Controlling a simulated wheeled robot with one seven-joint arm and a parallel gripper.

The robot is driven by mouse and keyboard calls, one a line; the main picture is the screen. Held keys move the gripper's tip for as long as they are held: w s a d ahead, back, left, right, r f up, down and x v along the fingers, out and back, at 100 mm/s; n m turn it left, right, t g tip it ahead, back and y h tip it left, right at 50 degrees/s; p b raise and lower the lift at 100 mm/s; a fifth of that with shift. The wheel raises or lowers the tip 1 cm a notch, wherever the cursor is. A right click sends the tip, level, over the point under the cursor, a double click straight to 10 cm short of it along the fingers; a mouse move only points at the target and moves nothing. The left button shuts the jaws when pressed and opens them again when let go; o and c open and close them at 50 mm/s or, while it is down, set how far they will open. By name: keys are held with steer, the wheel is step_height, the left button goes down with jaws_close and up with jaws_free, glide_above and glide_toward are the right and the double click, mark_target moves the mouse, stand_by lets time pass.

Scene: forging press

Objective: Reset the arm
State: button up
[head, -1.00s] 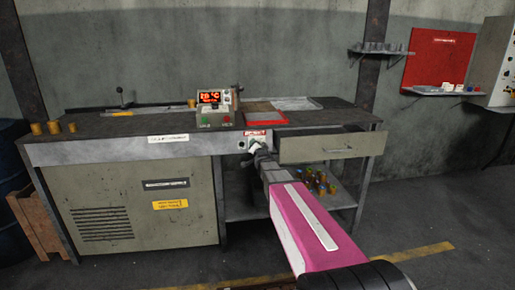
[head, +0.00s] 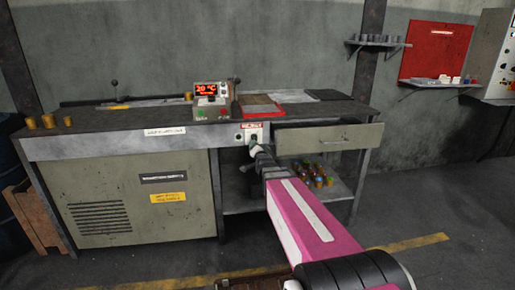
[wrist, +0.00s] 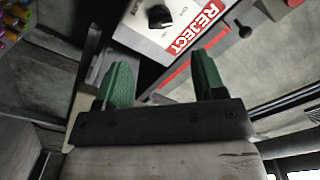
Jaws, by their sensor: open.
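My pink arm reaches forward to the front edge of the workbench. My gripper (head: 256,147) is just in front of the bench's front panel, by the small switch plate with the red REJECT label (head: 252,128). In the wrist view my gripper (wrist: 158,80) shows two green fingers spread apart with nothing between them. The dark knob (wrist: 160,17) on the switch plate and the REJECT label (wrist: 197,27) lie beyond the fingertips.
An open drawer (head: 330,138) juts out just right of my gripper. The bench top (head: 140,121) carries a temperature display (head: 207,90), a red-edged tray (head: 262,112) and brass cylinders (head: 50,121). A lower shelf holds several coloured pieces (head: 320,177). Floor in front is clear.

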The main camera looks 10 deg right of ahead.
steer(key=s+f+n+g, duration=0.5)
steer(key=s+f+g, duration=0.5)
steer(key=f, duration=0.5)
steer(key=s+f+n+g, duration=0.2)
steer(key=s+g, duration=0.2)
steer(key=s, duration=0.4)
steer(key=s+f+n+g, duration=0.1)
steer(key=s+f+g, duration=0.2)
steer(key=s, duration=0.6)
steer(key=shift+f+n+g, duration=0.3)
steer(key=shift+n+g, duration=0.1)
steer(key=shift+g, duration=0.1)
